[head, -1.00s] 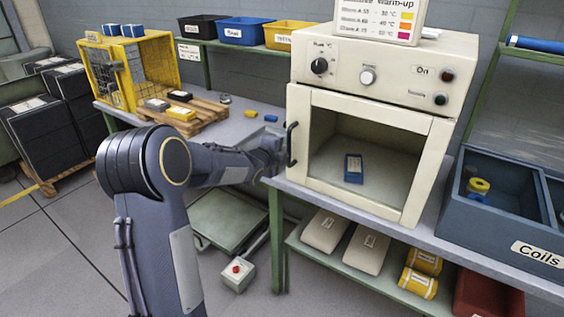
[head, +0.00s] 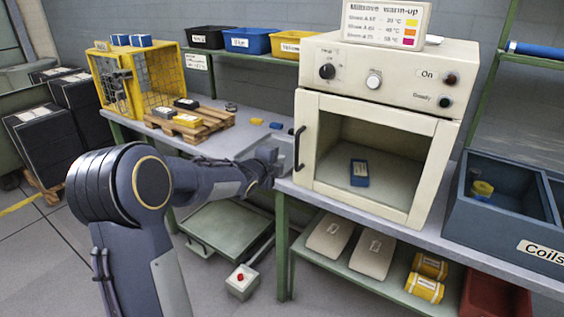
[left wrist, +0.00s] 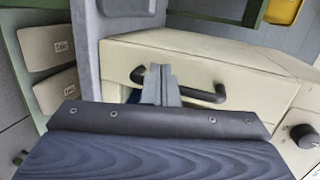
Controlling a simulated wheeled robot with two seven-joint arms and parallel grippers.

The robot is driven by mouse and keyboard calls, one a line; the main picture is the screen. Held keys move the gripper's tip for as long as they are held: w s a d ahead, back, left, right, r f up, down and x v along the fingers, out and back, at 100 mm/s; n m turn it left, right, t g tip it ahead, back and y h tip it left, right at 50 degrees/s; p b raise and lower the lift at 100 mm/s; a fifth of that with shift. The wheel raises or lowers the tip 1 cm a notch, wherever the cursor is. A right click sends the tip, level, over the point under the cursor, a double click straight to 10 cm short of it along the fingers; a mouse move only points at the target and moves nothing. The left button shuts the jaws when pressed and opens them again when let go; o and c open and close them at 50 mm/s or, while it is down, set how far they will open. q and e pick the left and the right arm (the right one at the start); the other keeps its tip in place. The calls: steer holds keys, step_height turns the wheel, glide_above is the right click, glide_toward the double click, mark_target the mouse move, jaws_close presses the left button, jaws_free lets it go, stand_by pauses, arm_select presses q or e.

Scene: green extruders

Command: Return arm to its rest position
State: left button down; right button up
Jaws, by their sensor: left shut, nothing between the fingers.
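My left arm reaches in from the left in the head view, and its gripper (head: 272,158) is just left of the cream oven (head: 391,86), close to the black door handle (head: 299,147). In the left wrist view the gripper's fingers (left wrist: 160,82) are together with nothing between them, in front of the black handle (left wrist: 206,95); whether they touch it I cannot tell. The oven door (head: 375,207) appears closed, and a blue block (head: 359,173) shows inside through its window. My right gripper is not in view.
The oven stands on a grey bench beside a blue Coils bin (head: 497,220). A yellow cage (head: 117,83) and a wooden pallet (head: 212,118) with blocks are at the left. Beige bags (head: 330,236) and yellow rolls (head: 430,265) lie on the lower shelf.

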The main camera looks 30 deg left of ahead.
arm_select(q)
steer(key=v, duration=0.7)
steer(key=shift+s+a, duration=0.35)
steer(key=shift+a, duration=0.05)
steer(key=s+d+r+n+g+p, duration=0.2)
steer(key=s+d+n+p, duration=0.1)
steer(key=s+n, duration=0.3)
steer(key=s+d+r+n+g+p, duration=0.2)
steer(key=s+d+r+n+p, duration=0.1)
steer(key=s+n, duration=0.3)
steer(key=s+d+f+n+g+h+p, duration=0.1)
steer(key=s+d+n+g+h+p, duration=0.1)
steer(key=s+d, duration=0.4)
steer(key=s+d+f+n+g+h+p, duration=0.1)
steer(key=s+d+n+g+h+p, duration=0.1)
steer(key=s+d, duration=0.5)
steer(key=s+n+g+h, duration=0.1)
steer(key=s+n, duration=0.1)
steer(key=s, duration=0.3)
steer(key=shift+s+d+f+n, duration=0.3)
steer(key=shift+s+n, duration=0.1)
